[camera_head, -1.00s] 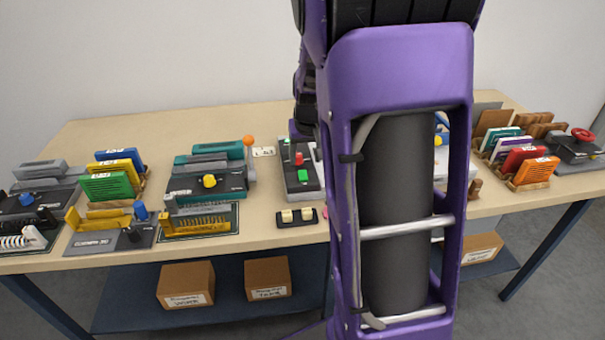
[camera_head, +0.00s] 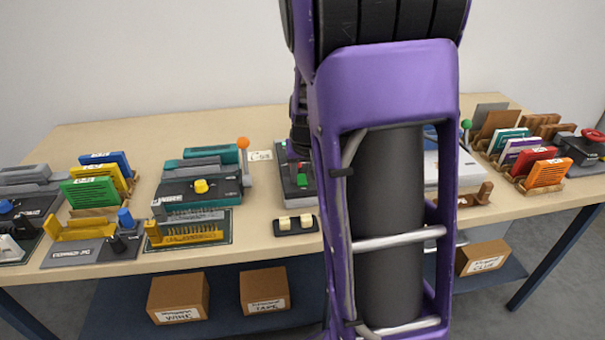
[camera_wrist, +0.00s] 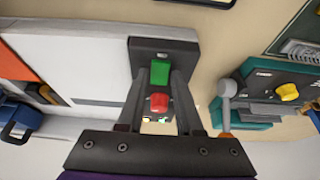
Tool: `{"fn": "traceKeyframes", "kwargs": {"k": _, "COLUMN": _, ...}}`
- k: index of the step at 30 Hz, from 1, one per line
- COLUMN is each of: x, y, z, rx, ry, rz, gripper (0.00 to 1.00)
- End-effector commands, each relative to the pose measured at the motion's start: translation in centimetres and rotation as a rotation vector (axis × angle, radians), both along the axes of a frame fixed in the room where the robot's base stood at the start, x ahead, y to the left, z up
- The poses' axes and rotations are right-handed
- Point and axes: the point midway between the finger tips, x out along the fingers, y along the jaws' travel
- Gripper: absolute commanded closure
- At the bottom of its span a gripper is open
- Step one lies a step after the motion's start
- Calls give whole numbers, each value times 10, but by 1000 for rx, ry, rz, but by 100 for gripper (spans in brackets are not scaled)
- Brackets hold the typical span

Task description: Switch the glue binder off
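The machine with a dark control panel (camera_head: 287,193), which I take to be the glue binder, stands mid-table, partly hidden behind my arm. A green button (camera_head: 302,180) shows on the panel; the area behind it is mostly covered by my wrist. In the wrist view, the dark panel (camera_wrist: 165,48) carries a green button (camera_wrist: 160,72) and a red button (camera_wrist: 159,103). My gripper (camera_wrist: 163,74) is over the panel, its two fingers apart with both buttons visible between them. It holds nothing. Whether a finger touches the panel cannot be told.
A teal machine with a yellow knob (camera_head: 201,186) and an orange-tipped lever (camera_head: 243,144) stands to the left. A small black block with two cream rockers (camera_head: 296,223) lies in front of the panel. Racks of coloured books (camera_head: 545,172) stand at the right.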

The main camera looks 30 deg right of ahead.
Motion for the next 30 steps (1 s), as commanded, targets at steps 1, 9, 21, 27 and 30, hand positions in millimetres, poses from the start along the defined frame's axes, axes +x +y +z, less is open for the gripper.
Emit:
{"fn": "traceKeyframes", "kwargs": {"k": 1, "x": 0, "y": 0, "z": 0, "rx": 0, "ry": 0, "rz": 0, "gripper": 76}}
{"fn": "traceKeyframes", "kwargs": {"k": 9, "x": 0, "y": 0, "z": 0, "rx": 0, "ry": 0, "rz": 0, "gripper": 100}}
{"fn": "traceKeyframes", "kwargs": {"k": 21, "x": 6, "y": -3, "z": 8, "rx": 42, "ry": 153, "rz": -1, "gripper": 100}}
{"fn": "traceKeyframes", "kwargs": {"k": 27, "x": 9, "y": -3, "z": 5, "rx": 66, "ry": 234, "rz": 1, "gripper": 100}}
{"fn": "traceKeyframes", "kwargs": {"k": 30, "x": 9, "y": -3, "z": 4, "rx": 71, "ry": 247, "rz": 1, "gripper": 100}}
